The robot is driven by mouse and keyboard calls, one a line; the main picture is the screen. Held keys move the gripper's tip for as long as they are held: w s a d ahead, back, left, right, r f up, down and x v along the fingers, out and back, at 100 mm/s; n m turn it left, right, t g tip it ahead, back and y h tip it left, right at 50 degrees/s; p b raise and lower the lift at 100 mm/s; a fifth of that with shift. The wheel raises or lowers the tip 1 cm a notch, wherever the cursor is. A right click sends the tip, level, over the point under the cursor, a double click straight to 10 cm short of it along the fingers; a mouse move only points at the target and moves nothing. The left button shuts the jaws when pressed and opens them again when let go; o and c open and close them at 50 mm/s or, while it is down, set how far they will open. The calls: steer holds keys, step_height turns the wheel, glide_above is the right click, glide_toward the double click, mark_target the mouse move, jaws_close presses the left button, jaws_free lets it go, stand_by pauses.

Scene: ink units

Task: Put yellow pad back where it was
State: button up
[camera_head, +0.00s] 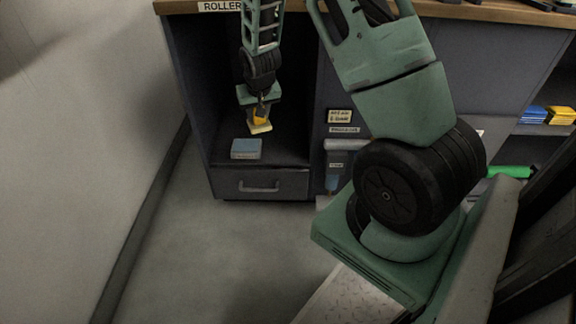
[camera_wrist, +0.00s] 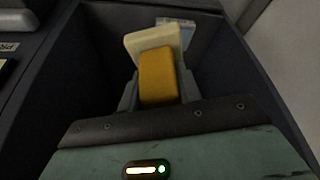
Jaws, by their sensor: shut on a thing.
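The yellow pad (camera_wrist: 157,76) is held between the fingers of my gripper (camera_wrist: 157,92) in the wrist view. It has a yellow-orange block on a pale cream layer (camera_wrist: 150,40). In the head view the pad (camera_head: 260,122) shows small below my gripper (camera_head: 260,112), in front of the open cabinet bay. The gripper is shut on it and points down. A blue pad (camera_head: 246,148) lies on the bay's floor below and slightly left of the yellow pad. In the wrist view a pale blue-grey edge (camera_wrist: 178,24) shows behind the held pad.
The dark open bay (camera_head: 205,80) has a side wall at left and a drawer (camera_head: 260,185) beneath. A wooden counter (camera_head: 480,12) runs above. Labels (camera_head: 340,116) mark the panel to the right. Blue and yellow items (camera_head: 560,115) sit on a right shelf. Floor at left is clear.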

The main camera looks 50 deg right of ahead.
steer(key=d+f+m+h+b, duration=0.1)
steer(key=d+f+m+b, duration=0.3)
steer(key=d+f+b, duration=0.7)
steer(key=shift+g, duration=0.4)
steer(key=x, duration=0.3)
steer(key=s+b+x, duration=0.1)
steer(key=x, duration=0.1)
steer(key=s+b+x, duration=0.1)
steer(key=x, duration=0.2)
steer(key=shift+w+d+f, duration=0.1)
steer(key=shift+d+f, duration=0.1)
steer(key=shift+f, duration=0.4)
steer(key=shift+f, duration=0.15)
steer(key=o, duration=1)
steer(key=shift+c, duration=0.2)
